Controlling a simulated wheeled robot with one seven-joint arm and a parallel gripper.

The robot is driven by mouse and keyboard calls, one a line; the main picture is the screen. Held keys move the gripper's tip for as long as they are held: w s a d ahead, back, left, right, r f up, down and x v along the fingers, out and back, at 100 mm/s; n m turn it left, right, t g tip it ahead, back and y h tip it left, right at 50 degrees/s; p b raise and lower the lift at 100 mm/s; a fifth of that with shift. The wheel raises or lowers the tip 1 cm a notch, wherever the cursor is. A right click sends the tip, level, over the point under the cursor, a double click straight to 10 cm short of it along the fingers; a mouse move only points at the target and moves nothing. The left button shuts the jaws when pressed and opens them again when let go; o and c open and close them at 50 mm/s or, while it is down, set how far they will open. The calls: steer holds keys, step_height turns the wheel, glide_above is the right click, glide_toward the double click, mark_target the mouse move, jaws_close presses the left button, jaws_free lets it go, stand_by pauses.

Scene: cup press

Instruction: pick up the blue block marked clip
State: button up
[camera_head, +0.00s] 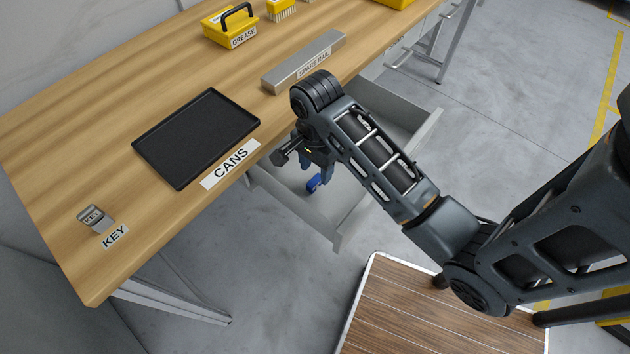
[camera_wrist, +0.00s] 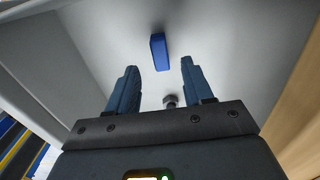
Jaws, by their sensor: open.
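The blue block (camera_head: 314,184) lies in an open grey drawer (camera_head: 345,215) under the table's front edge. My gripper partly covers it in the head view. In the wrist view, the blue block (camera_wrist: 159,52) lies on the pale drawer floor, beyond and between my fingertips. No mark on it can be read. My gripper (camera_head: 317,170) points down over the drawer. In the wrist view, my gripper (camera_wrist: 159,66) is open, with nothing between its fingers. The height left between fingertips and block is hard to tell.
A small grey roundish thing (camera_wrist: 170,101) shows between my fingers, nearer the palm. Drawer walls stand around the gripper. On the table (camera_head: 130,95) are a black tray (camera_head: 197,135), a spare rail (camera_head: 300,66), a key block (camera_head: 95,218) and a yellow grease carrier (camera_head: 228,27).

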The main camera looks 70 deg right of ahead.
mark_target(316, 179)
steer(key=shift+f, duration=2.3)
jaws_close()
